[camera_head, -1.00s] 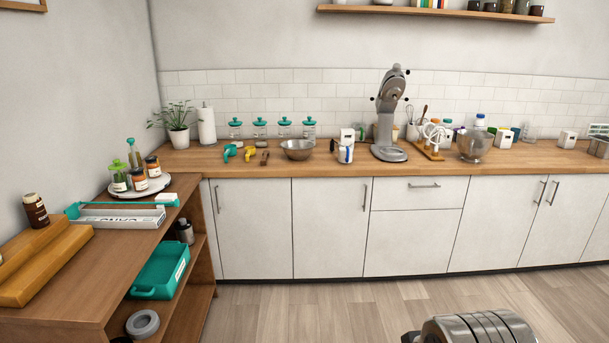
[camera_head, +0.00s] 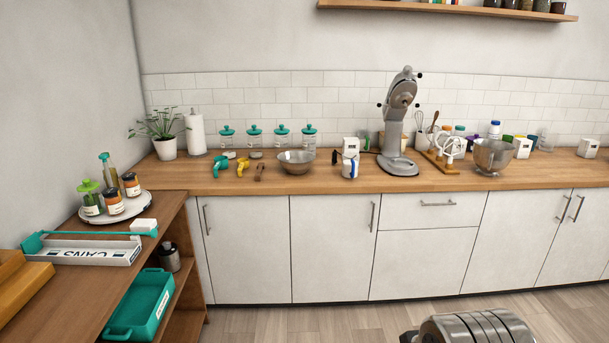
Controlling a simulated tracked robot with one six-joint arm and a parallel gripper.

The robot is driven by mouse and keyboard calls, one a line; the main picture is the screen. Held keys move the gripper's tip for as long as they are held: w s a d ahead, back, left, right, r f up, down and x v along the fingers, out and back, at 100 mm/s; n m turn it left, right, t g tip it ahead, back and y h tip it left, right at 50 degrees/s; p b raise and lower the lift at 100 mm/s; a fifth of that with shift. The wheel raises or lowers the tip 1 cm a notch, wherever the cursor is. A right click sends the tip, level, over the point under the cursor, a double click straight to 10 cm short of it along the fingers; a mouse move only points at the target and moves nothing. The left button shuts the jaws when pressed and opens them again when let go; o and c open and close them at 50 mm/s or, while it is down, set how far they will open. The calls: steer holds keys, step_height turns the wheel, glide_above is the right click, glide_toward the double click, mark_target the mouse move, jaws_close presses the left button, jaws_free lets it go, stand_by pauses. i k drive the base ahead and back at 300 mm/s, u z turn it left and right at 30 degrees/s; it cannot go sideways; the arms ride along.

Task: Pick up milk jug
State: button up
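I cannot tell for certain which thing is the milk jug. A small white container with a dark blue mark (camera_head: 349,169) stands upright on the wooden counter (camera_head: 240,183), right of the steel bowl (camera_head: 296,163). A white boxy item (camera_head: 351,147) is just behind it. My gripper's fingers are not in view. Only a grey ridged metal part, which looks like my arm, shows at the bottom right, well in front of the counter.
A grey stand mixer (camera_head: 399,125) rises right of the small white container. A white appliance on a wooden board (camera_head: 455,168) is farther right. At left, a wooden shelf unit (camera_head: 75,290) holds jars on a round tray (camera_head: 130,212) and a teal bin (camera_head: 145,310). Floor is clear before the cabinets.

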mark_target(350, 160)
steer(key=i, duration=2.6)
steer(key=z, duration=1.6)
steer(key=i, duration=0.4)
steer(key=u, duration=0.05)
